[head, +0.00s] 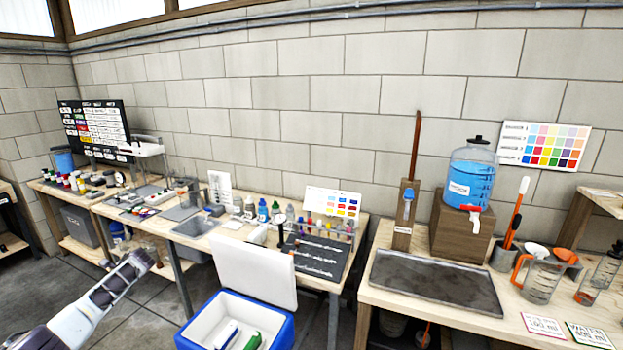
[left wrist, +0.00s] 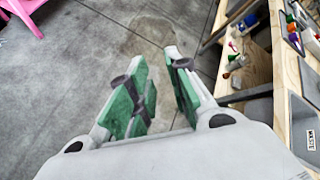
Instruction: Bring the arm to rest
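My left arm comes in from the lower left of the head view. Its gripper (head: 136,268) hangs over the floor, in front of the long workbench and left of the cooler, touching nothing that I can see. In the left wrist view the two green-padded fingers of my left gripper (left wrist: 157,55) stand apart. Only grey floor shows between them, so the gripper is open and empty. My right arm and gripper are not in view.
A blue cooler (head: 188,338) with its white lid (head: 253,268) raised stands right of the gripper. The workbench (head: 150,226) holds bottles and tools. A sink-like tray (head: 435,282) and water dispenser (head: 470,178) are at right. A pink chair (left wrist: 22,10) shows at left. Floor (head: 40,290) is clear.

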